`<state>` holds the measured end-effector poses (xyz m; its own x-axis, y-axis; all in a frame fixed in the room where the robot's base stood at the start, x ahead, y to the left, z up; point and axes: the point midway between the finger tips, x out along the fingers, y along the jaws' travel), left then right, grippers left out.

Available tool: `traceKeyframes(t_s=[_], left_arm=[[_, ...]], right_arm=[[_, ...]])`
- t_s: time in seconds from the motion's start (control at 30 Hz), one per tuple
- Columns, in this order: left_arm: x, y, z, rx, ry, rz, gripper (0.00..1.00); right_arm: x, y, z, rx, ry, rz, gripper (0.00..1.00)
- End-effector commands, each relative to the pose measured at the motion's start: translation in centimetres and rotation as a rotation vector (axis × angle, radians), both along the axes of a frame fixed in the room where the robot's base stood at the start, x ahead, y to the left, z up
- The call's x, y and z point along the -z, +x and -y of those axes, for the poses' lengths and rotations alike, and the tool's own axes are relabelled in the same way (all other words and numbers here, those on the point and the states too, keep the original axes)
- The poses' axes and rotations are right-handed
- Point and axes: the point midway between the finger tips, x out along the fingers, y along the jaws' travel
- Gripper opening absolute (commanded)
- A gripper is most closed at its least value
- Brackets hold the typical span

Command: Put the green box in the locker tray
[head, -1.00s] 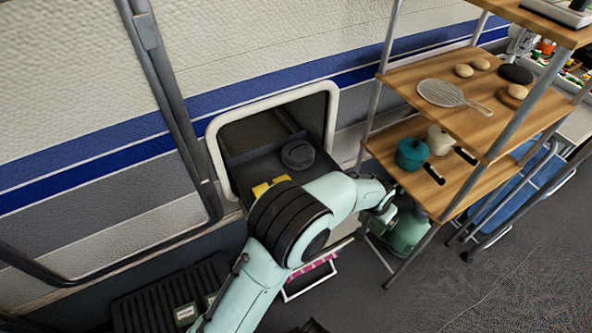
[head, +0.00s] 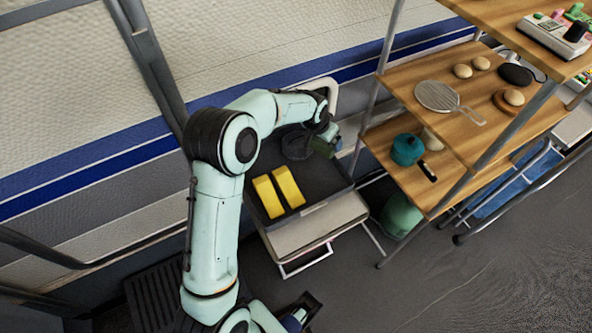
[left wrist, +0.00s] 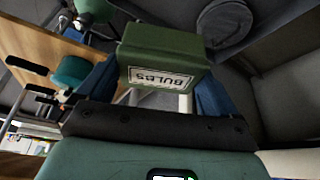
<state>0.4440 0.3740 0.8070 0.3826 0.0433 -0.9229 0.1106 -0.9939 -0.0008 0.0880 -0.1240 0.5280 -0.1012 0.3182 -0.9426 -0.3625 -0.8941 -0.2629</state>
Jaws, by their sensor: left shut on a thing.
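The green box (head: 323,148) is held in my left gripper (head: 327,137), over the right side of the dark locker tray (head: 328,196). In the left wrist view the green box (left wrist: 163,50) sits between the two blue fingers, with its white "BULBS" label upside down. The gripper is shut on it.
A wooden shelf unit (head: 440,100) with metal posts stands close to the tray's right. It carries a teal pot (head: 407,149), a strainer (head: 437,96) and bread-like rounds. A green gas bottle (head: 401,215) stands below. The tray's front right floor is bare.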

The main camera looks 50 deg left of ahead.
Motion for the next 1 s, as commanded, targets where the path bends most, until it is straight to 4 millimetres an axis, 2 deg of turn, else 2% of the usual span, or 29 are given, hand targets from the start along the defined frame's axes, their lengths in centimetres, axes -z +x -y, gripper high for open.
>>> traceKeyframes(t_s=[0.5,0.6,0.87,1.0], left_arm=[[13.0,-0.2,0.0,-0.001,-0.002,-0.006,0.59],[14.5,-0.1,0.0,-0.001,-0.002,-0.003,0.59],[16.4,-0.1,0.0,-0.001,-0.002,-0.003,0.59],[18.7,-0.1,0.0,-0.001,-0.002,-0.005,0.59]], right_arm=[[1.0,0.3,0.0,0.004,-0.003,0.015,0.43],[1.0,0.4,0.0,0.004,-0.003,0.016,0.43],[1.1,0.5,0.0,0.005,-0.003,0.019,0.43],[1.3,0.5,0.0,0.005,-0.004,0.022,0.43]])
